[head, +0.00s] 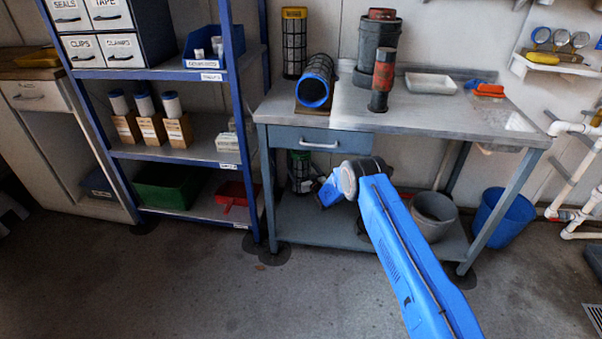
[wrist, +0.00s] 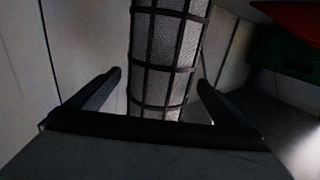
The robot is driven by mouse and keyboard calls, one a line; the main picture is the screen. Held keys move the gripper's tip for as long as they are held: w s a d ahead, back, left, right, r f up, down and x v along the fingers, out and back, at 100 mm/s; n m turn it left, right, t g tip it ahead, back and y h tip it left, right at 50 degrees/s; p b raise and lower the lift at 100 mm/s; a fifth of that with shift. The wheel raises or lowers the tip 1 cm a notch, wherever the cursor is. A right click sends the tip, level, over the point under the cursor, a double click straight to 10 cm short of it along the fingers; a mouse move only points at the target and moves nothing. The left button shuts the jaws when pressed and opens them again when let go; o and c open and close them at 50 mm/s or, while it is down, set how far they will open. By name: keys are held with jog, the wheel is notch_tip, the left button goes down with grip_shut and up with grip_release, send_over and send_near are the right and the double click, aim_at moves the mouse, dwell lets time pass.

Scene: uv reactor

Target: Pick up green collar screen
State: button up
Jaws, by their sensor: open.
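The green collar screen (head: 299,168) stands upright on the lower shelf of the workbench, below the drawer. It is a dark cage around pale mesh with a green band at the top. In the wrist view its ribbed mesh body (wrist: 168,50) fills the middle, and its collar is out of frame. My gripper (wrist: 160,82) is open, with one finger at each side of the screen's body. Gaps show at both sides, so I see no grip on it. In the head view my wrist reaches under the bench top just right of the screen, and the fingers are hard to make out.
The workbench top (head: 455,118) and its drawer (head: 318,143) are above the screen. A yellow-collared screen (head: 294,42) and a blue-collared screen (head: 316,80) are on top. A grey bucket (head: 434,214) stands right of my arm. A blue shelving rack (head: 243,120) stands left.

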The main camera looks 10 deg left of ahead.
jog(key=shift+w+a, duration=0.1)
jog(key=shift+w, duration=0.1)
jog(key=shift+c, duration=0.7)
jog(key=c, duration=1.1)
